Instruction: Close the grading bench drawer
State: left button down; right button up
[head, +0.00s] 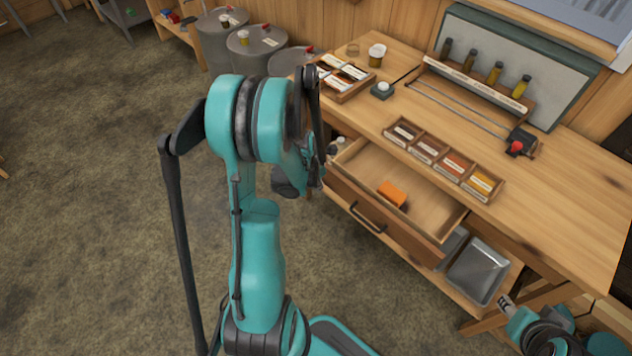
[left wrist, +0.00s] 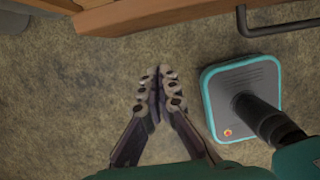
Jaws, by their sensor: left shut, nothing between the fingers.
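The grading bench drawer (head: 420,207) is pulled out from the wooden bench, and an orange block (head: 392,193) lies inside it. Its front carries a dark bar handle (head: 368,218). In the left wrist view the wooden drawer front (left wrist: 150,12) crosses the top edge, with the handle (left wrist: 285,29) at the upper right. My left gripper (left wrist: 160,88) is shut and empty, its fingertips together over the floor and apart from the drawer front. In the head view my left arm mostly hides this gripper, left of the drawer.
The bench top (head: 570,200) holds a compartment box (head: 440,160), a rack of sample bottles (head: 480,80) and a small white jar (head: 376,55). A metal pan (head: 477,272) sits on the shelf below the drawer. Grey drums (head: 255,48) stand behind. The floor at left is clear.

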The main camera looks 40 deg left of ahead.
pick_arm(q)
jog(key=w+f, duration=0.1)
jog(key=w, duration=0.2)
jog(key=w+f+b, duration=0.1)
jog(key=shift+w+d+f, duration=0.2)
jog(key=shift+w+f, duration=0.1)
